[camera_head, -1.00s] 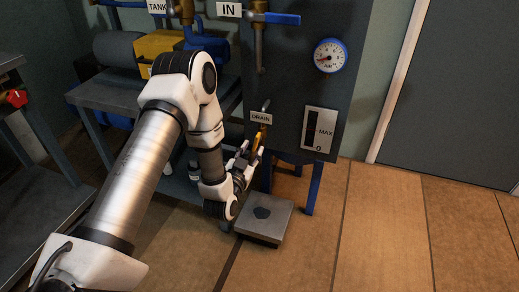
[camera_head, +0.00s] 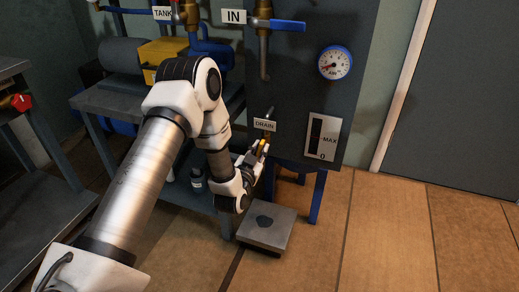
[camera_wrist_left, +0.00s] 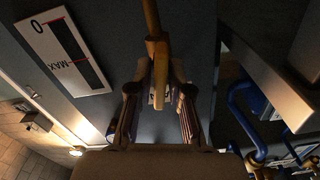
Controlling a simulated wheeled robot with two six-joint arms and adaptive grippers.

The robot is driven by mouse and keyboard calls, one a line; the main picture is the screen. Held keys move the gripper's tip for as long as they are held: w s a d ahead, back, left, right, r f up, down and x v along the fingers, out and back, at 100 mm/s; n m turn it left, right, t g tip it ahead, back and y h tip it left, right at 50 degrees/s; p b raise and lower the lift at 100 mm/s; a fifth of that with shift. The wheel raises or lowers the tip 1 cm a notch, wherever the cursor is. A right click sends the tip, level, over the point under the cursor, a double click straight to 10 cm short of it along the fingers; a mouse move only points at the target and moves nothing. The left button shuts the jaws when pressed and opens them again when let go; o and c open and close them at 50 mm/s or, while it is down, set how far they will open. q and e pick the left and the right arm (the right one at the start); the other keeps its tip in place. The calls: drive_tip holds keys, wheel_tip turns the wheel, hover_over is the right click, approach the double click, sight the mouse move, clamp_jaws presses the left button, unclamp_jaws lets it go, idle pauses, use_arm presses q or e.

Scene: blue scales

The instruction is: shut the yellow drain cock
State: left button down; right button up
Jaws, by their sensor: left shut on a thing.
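The yellow drain cock (camera_head: 264,146) sits low on the dark panel, just below the DRAIN label (camera_head: 265,125). In the left wrist view its yellow lever (camera_wrist_left: 160,78) runs down from a brass body and lies between my finger pads. My left gripper (camera_head: 257,154) is shut on the lever; the wrist view shows its fingers (camera_wrist_left: 160,95) on both sides of it. The fingers hide part of the lever in the head view. My right gripper is in neither view.
A blue-handled IN valve (camera_head: 286,26) and a pressure gauge (camera_head: 335,63) are higher on the panel. A level gauge (camera_head: 323,137) is right of the cock. A grey floor scale (camera_head: 266,228) stands below. A workbench (camera_head: 100,100) is at left.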

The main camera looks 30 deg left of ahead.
use_arm(q)
drive_tip(key=shift+r+m+p, duration=0.15)
drive_tip(key=shift+m+p, duration=0.75)
drive_tip(key=shift+p, duration=0.2)
drive_tip(key=m+p, duration=0.7)
drive_tip(key=shift+d, duration=0.1)
drive_tip(key=m+p, duration=0.3)
drive_tip(key=m, duration=0.1)
drive_tip(key=shift+p, duration=0.3)
drive_tip(key=shift+f+m+p, duration=0.25)
drive_tip(key=shift+m+p, duration=0.5)
drive_tip(key=shift+m, duration=0.45)
drive_tip(key=c, duration=1.2)
unclamp_jaws()
